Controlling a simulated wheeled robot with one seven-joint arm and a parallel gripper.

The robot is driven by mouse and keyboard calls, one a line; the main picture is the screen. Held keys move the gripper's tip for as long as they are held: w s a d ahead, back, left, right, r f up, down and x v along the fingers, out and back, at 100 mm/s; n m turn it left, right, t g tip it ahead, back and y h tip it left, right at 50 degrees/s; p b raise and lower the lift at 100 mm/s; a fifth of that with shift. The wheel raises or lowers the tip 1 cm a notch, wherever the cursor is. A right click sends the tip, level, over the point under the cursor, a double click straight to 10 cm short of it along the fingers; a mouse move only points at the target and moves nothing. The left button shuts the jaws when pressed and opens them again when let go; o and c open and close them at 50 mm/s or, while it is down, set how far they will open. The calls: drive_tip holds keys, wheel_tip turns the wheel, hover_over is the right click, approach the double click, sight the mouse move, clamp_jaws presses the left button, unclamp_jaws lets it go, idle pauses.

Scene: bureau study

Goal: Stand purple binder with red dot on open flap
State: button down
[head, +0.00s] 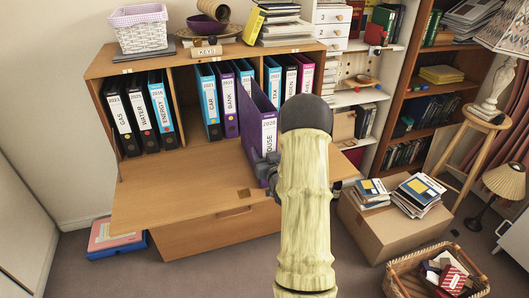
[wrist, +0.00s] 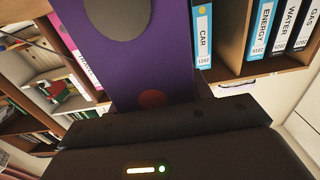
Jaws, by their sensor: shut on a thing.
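The purple binder (head: 262,112) is upright in the head view, with a white spine label reading "2020" and partly hidden letters. It stands out in front of the row of binders, over the open flap (head: 165,205). My gripper (head: 266,168) is shut on its lower part; my arm hides some of it. In the wrist view the purple binder (wrist: 145,65) rises beyond the gripper (wrist: 150,112), with a red dot (wrist: 152,98) low on its spine. I cannot tell whether its base touches the flap.
Blue, black, pink and purple binders (head: 228,100) fill parts of the bureau compartments behind. The left part of the flap is clear. A cardboard box (head: 385,232) with books stands right of the flap, and a wicker basket (head: 408,285) is on the floor.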

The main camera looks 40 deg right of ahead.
drive_tip(key=shift+r, duration=0.2)
drive_tip(key=c, duration=0.6)
unclamp_jaws()
drive_tip(key=shift+f, duration=0.15)
drive_tip(key=b+v, duration=0.1)
drive_tip(key=v, duration=1.1)
drive_tip(key=shift+b, duration=0.35)
